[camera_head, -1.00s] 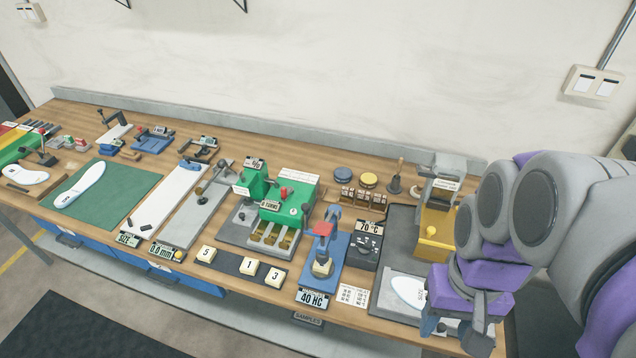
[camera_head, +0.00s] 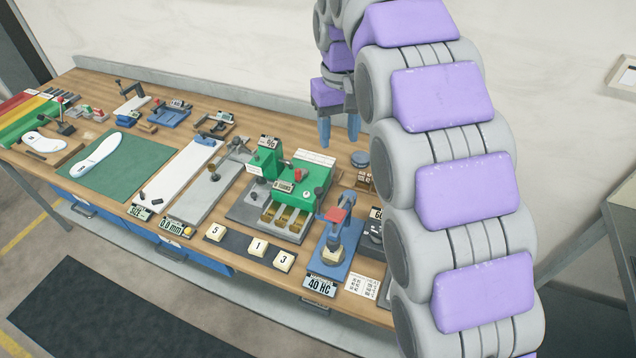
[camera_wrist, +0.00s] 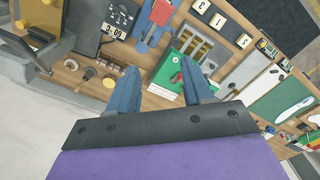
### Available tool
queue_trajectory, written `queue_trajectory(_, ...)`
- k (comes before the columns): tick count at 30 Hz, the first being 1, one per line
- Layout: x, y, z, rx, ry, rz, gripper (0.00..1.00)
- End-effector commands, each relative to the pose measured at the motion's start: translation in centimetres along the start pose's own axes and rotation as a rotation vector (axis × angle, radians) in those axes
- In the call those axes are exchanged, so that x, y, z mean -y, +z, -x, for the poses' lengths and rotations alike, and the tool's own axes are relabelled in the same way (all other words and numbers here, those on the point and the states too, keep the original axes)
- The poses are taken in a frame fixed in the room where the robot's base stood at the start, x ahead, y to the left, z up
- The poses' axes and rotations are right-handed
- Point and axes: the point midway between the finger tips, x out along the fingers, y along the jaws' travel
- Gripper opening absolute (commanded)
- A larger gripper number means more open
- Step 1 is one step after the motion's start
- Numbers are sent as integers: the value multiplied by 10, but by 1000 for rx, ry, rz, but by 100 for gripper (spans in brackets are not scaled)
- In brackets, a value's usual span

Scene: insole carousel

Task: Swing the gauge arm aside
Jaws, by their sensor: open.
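I cannot tell for certain which part is the gauge arm. A narrow grey plate (camera_head: 207,197) with a mm display (camera_head: 173,228) at its front carries a dark arm-like fixture (camera_head: 238,147) at its far end. A blue stand (camera_head: 327,257) marked 40 HC has a red-topped lever (camera_head: 336,215). My gripper (camera_head: 339,132) is open and empty above the back of the bench, behind the green machine and apart from these fixtures. In the wrist view my two blue fingers (camera_wrist: 160,82) stand apart, with the green machine (camera_wrist: 172,76) below them.
The green machine (camera_head: 309,183) stands mid-bench. Number blocks (camera_head: 259,247) lie in front of it. A green mat (camera_head: 145,176) with a white insole (camera_head: 98,152) is to the left. My arm hides the bench's right end. The wall runs behind.

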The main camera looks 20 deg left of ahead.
Motion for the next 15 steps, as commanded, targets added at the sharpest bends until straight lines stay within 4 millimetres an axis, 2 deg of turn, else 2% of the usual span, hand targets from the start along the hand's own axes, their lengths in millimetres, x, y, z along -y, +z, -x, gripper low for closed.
queue_trajectory(1, 10, -11, -2, -5, 0, 26, 50)
queue_trajectory(6, 27, -28, -5, -12, -1, 72, 50)
queue_trajectory(11, 30, -30, -8, -15, -2, 83, 50)
queue_trajectory(15, 29, -30, -20, -14, -3, 82, 50)
